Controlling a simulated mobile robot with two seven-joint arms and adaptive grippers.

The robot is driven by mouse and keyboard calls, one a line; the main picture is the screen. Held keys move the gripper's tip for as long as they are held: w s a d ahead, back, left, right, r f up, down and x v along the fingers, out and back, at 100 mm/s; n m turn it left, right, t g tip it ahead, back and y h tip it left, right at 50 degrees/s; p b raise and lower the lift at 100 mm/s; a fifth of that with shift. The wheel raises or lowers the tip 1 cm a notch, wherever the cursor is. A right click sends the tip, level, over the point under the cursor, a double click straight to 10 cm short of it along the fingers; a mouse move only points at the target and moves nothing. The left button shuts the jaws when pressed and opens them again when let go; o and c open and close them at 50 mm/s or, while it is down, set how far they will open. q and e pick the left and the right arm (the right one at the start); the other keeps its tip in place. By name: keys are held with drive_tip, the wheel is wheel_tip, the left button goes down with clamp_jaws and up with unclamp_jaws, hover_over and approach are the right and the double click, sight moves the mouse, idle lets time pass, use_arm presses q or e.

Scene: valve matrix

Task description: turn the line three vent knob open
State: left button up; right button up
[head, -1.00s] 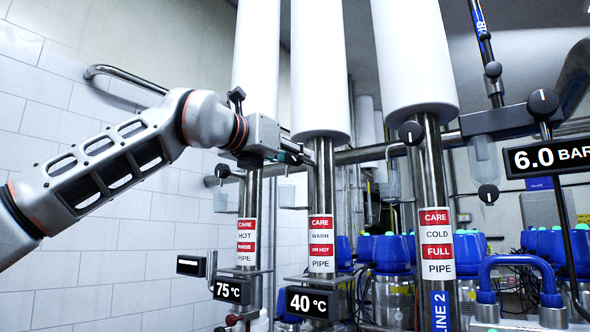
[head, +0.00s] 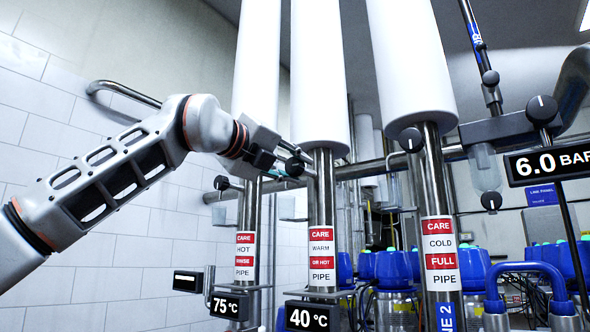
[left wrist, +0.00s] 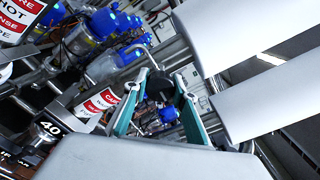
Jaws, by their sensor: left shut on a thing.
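My left gripper (head: 296,164) reaches in from the left, in front of the hot rinse pipe and beside the warm pipe (head: 322,200). In the left wrist view its two teal fingers (left wrist: 158,92) are shut on a dark round knob (left wrist: 160,86). In the head view that knob is mostly hidden by the gripper. I see no line-three label on it. Other black knobs with white marks show: one at the cold pipe (head: 411,139), one by the pressure display (head: 541,109) and one lower (head: 491,201). My right gripper is not in view.
A hot rinse pipe (head: 247,215) and a cold pipe labelled LINE 2 (head: 437,200) flank the warm pipe. White sleeves (head: 410,60) cover the pipe tops. Temperature displays (head: 307,317) stand below. A 6.0 BAR display (head: 550,165) hangs at right. Blue-capped units (head: 390,265) stand behind.

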use_arm(q)
drive_tip(key=shift+r+n, duration=0.1)
drive_tip(key=shift+n, duration=0.3)
drive_tip(key=o, duration=1.1)
drive_tip(key=v, duration=1.2)
